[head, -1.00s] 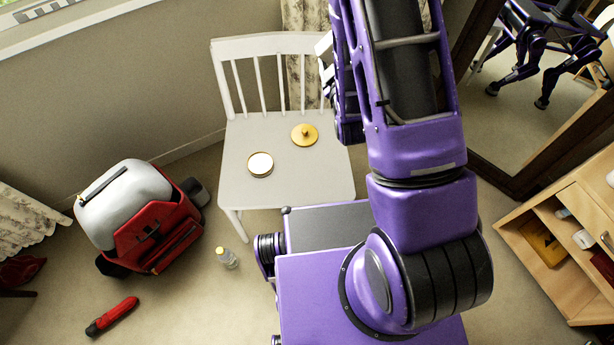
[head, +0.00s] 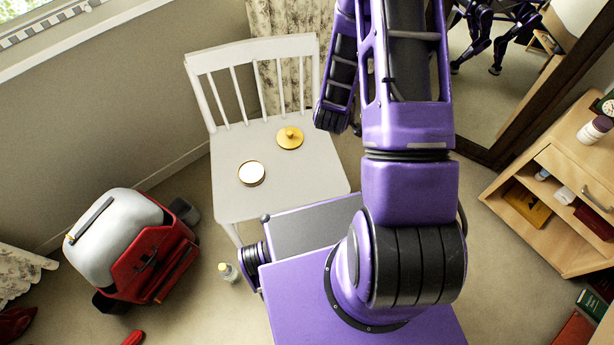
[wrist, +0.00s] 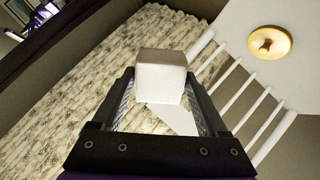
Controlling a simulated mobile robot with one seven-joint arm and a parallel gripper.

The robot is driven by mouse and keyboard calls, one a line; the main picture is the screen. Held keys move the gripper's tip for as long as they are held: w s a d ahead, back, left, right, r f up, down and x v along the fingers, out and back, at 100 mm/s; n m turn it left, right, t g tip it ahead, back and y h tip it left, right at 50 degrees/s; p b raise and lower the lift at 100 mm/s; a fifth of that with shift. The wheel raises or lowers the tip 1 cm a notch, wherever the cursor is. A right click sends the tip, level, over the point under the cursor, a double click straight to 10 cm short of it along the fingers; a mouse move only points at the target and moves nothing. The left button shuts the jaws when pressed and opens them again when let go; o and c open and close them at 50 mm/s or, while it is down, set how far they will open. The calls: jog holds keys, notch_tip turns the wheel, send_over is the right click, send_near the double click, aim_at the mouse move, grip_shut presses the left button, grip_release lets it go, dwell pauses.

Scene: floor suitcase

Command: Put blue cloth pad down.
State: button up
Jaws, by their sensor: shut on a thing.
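My gripper (wrist: 160,85) shows in the wrist view with its two fingers on either side of a pale, off-white block (wrist: 162,70), shut on it. The block has flat faces and looks whitish, not blue; no blue cloth pad is recognisable in either view. Patterned curtain cloth lies behind it in the picture, and the chair's slats are to its right. I cannot tell how far the block is from them. In the head view my arm hides the gripper and the block.
A white chair (head: 290,187) holds a round open tin (head: 252,173) and a gold knobbed lid (head: 289,138). A grey and red bag (head: 118,232) and a small bottle (head: 228,272) are on the floor at left. A mirror and a wooden shelf unit (head: 560,190) stand at right.

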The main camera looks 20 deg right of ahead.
jog(key=s+d+f+m+g+y, duration=0.1)
jog(key=s+d+f+g, duration=0.1)
jog(key=s+f+g, duration=0.3)
jog(key=m+g+y, duration=0.2)
jog(key=g+y, duration=0.2)
jog(key=g, duration=0.1)
send_over(308, 177)
notch_tip(308, 177, down, 12)
notch_tip(308, 177, down, 10)
jog(key=shift+r+b, duration=0.2)
jog(key=shift+b, duration=0.7)
jog(key=shift+f, duration=0.1)
jog(key=o, duration=1.1)
jog(key=shift+f, duration=0.1)
